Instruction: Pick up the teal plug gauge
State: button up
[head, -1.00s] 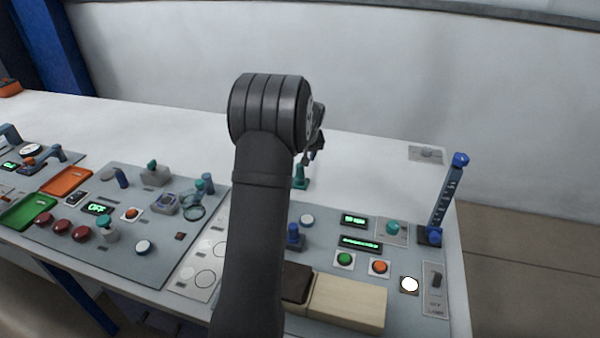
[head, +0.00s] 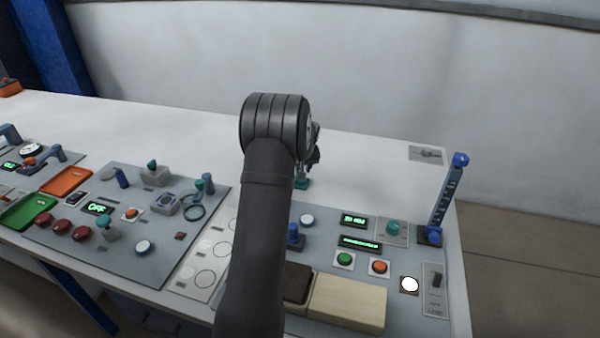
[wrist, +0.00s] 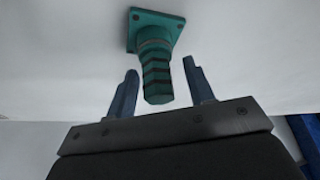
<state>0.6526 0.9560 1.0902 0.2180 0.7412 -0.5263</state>
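The teal plug gauge (wrist: 157,66) shows in the wrist view, with a square flange base and a dark-banded round shaft. Its base rests on the white table surface. In the head view only a small teal part of it (head: 301,184) shows below my gripper; the rest is hidden by my arm. My gripper (wrist: 160,68) is open in the wrist view, with one blue finger on each side of the shaft. A gap shows between each finger and the shaft, and the gripper is not closed on it.
A grey control panel (head: 330,225) with buttons, displays and a wooden block (head: 345,302) lies in front of the gauge. A blue upright post (head: 447,200) stands at the right. The white table (head: 370,165) behind and right of the gauge is mostly clear.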

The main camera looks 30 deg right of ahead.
jog(key=c, duration=0.8)
jog(key=shift+c, duration=0.3)
jog(key=shift+r, duration=0.1)
